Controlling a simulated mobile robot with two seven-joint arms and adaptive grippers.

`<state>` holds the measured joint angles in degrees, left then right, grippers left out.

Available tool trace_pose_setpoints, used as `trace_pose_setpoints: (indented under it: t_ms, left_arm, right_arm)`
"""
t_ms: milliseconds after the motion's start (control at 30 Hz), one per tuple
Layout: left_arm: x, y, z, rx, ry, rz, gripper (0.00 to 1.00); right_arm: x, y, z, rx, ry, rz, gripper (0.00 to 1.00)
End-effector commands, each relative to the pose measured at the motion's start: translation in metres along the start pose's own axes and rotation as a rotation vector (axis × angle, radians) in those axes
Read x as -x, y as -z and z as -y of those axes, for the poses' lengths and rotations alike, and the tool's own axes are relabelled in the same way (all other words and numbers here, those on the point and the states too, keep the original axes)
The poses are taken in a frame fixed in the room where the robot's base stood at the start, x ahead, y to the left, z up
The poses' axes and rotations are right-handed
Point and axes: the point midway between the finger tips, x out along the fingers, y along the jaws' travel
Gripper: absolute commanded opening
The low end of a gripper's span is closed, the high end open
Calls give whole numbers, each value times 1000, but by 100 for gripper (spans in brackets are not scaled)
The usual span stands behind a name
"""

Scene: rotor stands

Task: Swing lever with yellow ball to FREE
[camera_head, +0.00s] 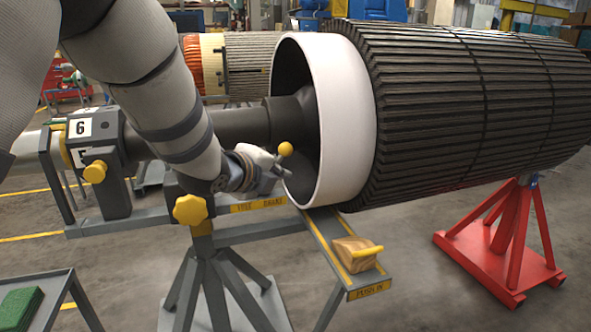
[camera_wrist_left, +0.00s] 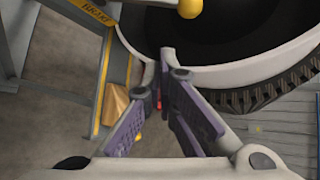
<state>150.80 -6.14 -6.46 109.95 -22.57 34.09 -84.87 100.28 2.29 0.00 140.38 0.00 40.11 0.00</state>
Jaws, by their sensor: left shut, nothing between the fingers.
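The yellow ball (camera_head: 285,149) shows just in front of the dark opening of the rotor's white end ring (camera_head: 347,110). The ball also shows at the top edge of the wrist view (camera_wrist_left: 190,8). The lever's arm is mostly hidden, and I cannot make out its position or a FREE mark. A yellow label plate (camera_head: 258,204), seemingly reading YOKE BRAKE, is on the stand below. My left gripper (camera_head: 283,172) is beside and just below the ball, shut and empty. In the wrist view its purple-grey fingers (camera_wrist_left: 163,68) meet near the white ring, apart from the ball.
A wooden block with a yellow handle (camera_head: 355,254) sits on a rail marked PUSH IN. The grey stand has yellow knobs (camera_head: 188,210) and a 6 plate (camera_head: 82,128). The ribbed rotor (camera_head: 470,100) rests on a red stand (camera_head: 510,250). A green block (camera_head: 18,308) is at lower left.

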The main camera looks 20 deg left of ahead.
Motion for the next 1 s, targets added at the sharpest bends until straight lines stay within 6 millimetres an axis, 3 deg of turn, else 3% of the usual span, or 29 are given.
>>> trace_pose_setpoints:
  t_ms: [33, 100, 467, 1000]
  left_arm:
    - [3, -4, 14, -47, 25, 7, 0]
    - [4, -7, 24, -86, 42, 12, 0]
    - [0, -7, 25, -92, 44, 12, 0]
    - [-91, -7, 25, -88, 39, 10, 0]
  right_arm:
    - [0, 0, 0, 0, 0, -1, 40]
    - [0, 0, 0, 0, 0, 0, 40]
    - [0, 0, 0, 0, 0, 1, 40]
    - [-8, -7, 0, 0, -1, 30, 40]
